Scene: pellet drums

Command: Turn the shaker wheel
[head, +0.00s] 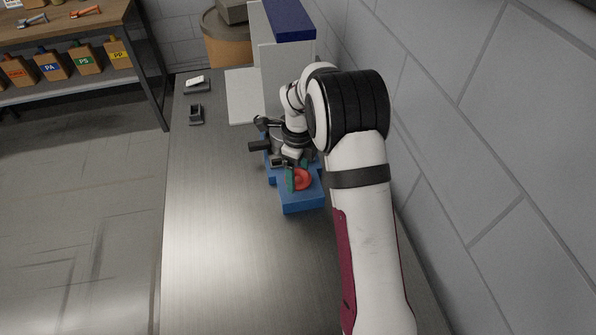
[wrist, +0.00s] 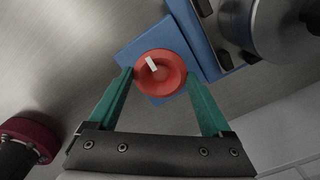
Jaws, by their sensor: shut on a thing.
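The shaker wheel (wrist: 170,76) is a red round knob with a white mark, on the blue base of a machine. In the wrist view the white mark (wrist: 152,64) points up and slightly left. My gripper (wrist: 160,78) has green fingers, one on each side of the wheel, and is shut on it. In the head view the red wheel (head: 303,180) shows partly, with a green finger of my gripper (head: 292,179) in front of it. The blue base (head: 302,201) stands on the metal bench.
The metal bench (head: 225,230) is clear at the front and left. Small dark items (head: 196,115) lie at its back left. A tall pale cabinet with a blue top (head: 292,20) stands behind the machine. A grey wall is close on the right. A shelf with labelled bags (head: 52,66) stands at left.

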